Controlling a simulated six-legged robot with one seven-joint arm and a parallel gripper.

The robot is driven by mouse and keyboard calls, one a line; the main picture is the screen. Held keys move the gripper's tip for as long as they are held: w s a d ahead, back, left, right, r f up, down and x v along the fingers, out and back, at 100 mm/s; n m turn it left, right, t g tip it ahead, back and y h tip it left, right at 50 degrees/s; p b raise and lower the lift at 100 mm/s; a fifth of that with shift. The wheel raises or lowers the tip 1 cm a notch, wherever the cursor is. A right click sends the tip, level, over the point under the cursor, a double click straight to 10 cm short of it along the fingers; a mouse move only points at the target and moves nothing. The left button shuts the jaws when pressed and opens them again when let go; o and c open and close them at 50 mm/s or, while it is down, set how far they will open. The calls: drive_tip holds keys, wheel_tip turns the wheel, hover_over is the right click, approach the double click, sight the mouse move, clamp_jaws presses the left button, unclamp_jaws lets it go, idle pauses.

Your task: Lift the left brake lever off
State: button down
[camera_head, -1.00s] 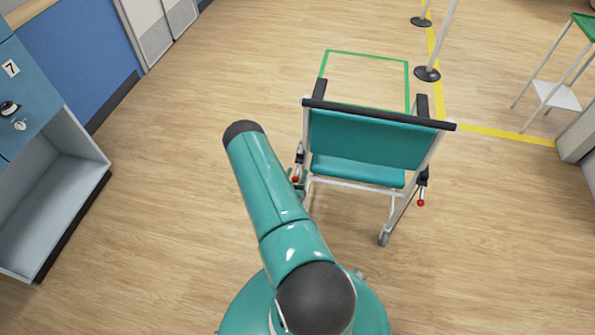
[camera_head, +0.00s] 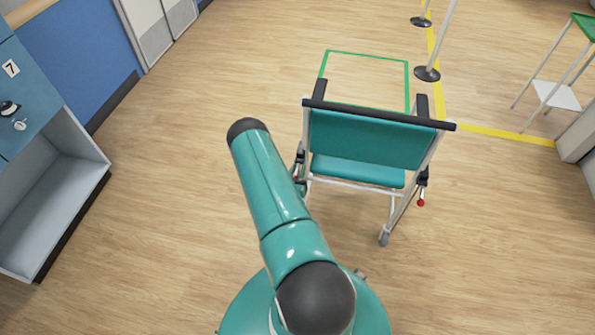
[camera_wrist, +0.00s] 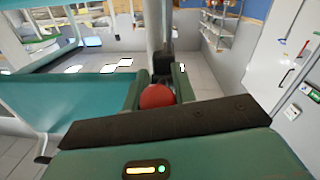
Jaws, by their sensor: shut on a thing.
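A teal wheelchair-like chair (camera_head: 370,138) stands with its back towards me. Its left brake lever (camera_head: 300,157) is at the left side of the frame, partly hidden by my arm. The lever's red ball knob (camera_wrist: 157,97) sits between the two green fingers of my gripper (camera_wrist: 158,88) in the wrist view. My gripper is shut on the lever at the knob. In the head view my gripper is mostly hidden by my arm. The right brake lever (camera_head: 422,185) hangs on the other side, with its red knob low.
A green outlined rectangle (camera_head: 367,53) is on the floor beyond the chair. Yellow floor tape (camera_head: 500,133) and posts on dark bases (camera_head: 427,74) are to the right. A white-legged stand (camera_head: 557,95) is at far right. An open cabinet (camera_head: 60,200) is left. The floor between is clear.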

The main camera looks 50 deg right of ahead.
sight(298, 166)
drive_tip(key=shift+r+y, duration=0.15)
drive_tip(key=shift+y, duration=0.15)
drive_tip(key=y, duration=0.1)
drive_tip(key=r+g+y, duration=0.1)
drive_tip(key=y, duration=0.2)
drive_tip(key=shift+a+r+g, duration=0.25)
drive_tip(key=shift+g, duration=0.05)
drive_tip(key=shift+s+r+n+g+y, duration=0.15)
drive_tip(key=shift+r+g+y, duration=0.15)
drive_tip(key=shift+y, duration=0.55)
drive_tip(key=shift+w+r+n+g+y, duration=0.15)
drive_tip(key=shift+r+g+y, duration=0.15)
drive_tip(key=shift+y, duration=0.55)
drive_tip(key=shift+s+d, duration=0.1)
drive_tip(key=c, duration=1.2)
unclamp_jaws()
drive_tip(key=shift+o, duration=0.2)
